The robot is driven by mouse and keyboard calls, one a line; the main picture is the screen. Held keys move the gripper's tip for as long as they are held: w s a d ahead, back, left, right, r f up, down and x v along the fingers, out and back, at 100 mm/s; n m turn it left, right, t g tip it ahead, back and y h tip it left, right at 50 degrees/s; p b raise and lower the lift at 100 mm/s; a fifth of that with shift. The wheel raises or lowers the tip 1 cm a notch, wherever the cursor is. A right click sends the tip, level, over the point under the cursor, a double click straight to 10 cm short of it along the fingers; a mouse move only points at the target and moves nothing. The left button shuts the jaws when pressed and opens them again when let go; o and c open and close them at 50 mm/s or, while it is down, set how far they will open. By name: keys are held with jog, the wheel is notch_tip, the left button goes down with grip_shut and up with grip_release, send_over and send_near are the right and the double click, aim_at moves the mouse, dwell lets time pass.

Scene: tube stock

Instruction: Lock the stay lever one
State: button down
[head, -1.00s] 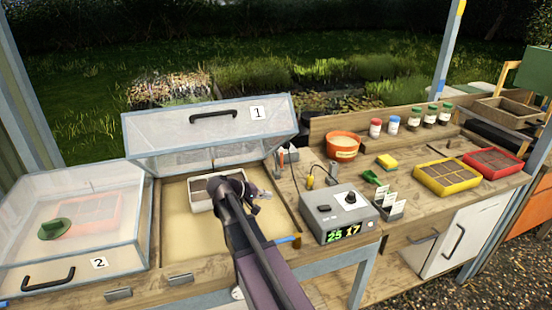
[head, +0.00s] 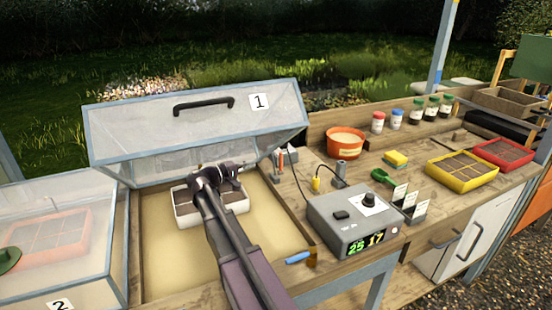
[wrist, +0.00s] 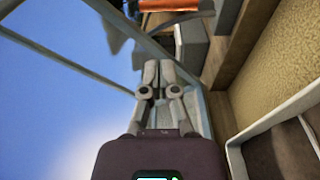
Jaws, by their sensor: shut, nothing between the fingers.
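The lid marked 1 (head: 150,125) of the cold frame stands raised and tilted, a black handle on its face. At its right edge a small grey fitting with an orange-red bar (head: 280,161) looks like the stay lever; its setting is too small to tell. The wrist view shows an orange cylinder (wrist: 168,5) and a grey block (wrist: 193,45) beyond my fingers. My gripper (head: 240,170) is shut and empty, over the white seed tray (head: 187,221) inside the frame, left of the fitting. In the wrist view its fingertips (wrist: 160,64) lie near the lid's grey edge, apart from the block.
The lid marked 2 (head: 85,195) is down at the left. A grey control box (head: 335,238) with dial and display stands right of the frame. A blue-handled tool (head: 298,258) lies at the front edge. An orange pot (head: 345,143) and seed trays stand further right.

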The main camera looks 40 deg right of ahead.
aim_at(281, 163)
jog(key=shift+s+d, duration=0.1)
jog(key=shift+d, duration=0.3)
jog(key=shift+s+d, duration=0.2)
jog(key=shift+d, duration=2.25)
jog(key=shift+s+d, duration=0.2)
jog(key=shift+d, duration=2.25)
